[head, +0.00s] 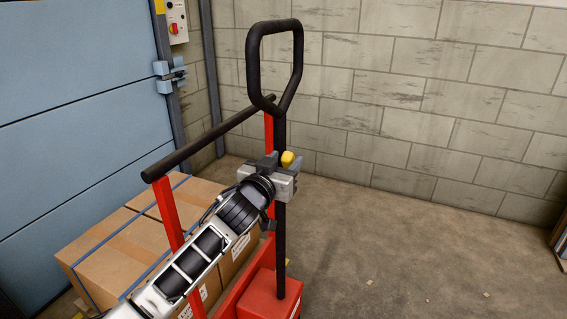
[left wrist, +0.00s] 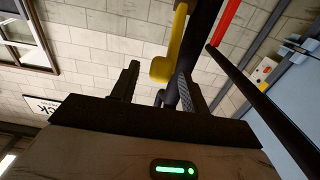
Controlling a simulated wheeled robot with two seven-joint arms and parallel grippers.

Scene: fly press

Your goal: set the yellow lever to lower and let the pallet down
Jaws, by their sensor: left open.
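The yellow lever (head: 288,158) sits on the black shaft of the red pallet truck (head: 270,297), below the black loop handle (head: 252,70). My left gripper (head: 281,165) is at the shaft, right by the lever. In the left wrist view the yellow lever (left wrist: 167,62) shows between the two spread fingers of the gripper (left wrist: 157,82), with the black shaft behind it near the right finger. I cannot tell whether a finger touches the lever. The gripper is open. Boxes (head: 125,250) ride on the truck; the pallet under them is hidden. My right gripper is not in view.
A black crossbar (head: 205,138) on red posts stands between the shaft and the boxes. A blue door (head: 75,100) and a control box (head: 176,22) are at the left. A block wall (head: 430,90) closes the back. The floor (head: 410,260) at the right is mostly clear.

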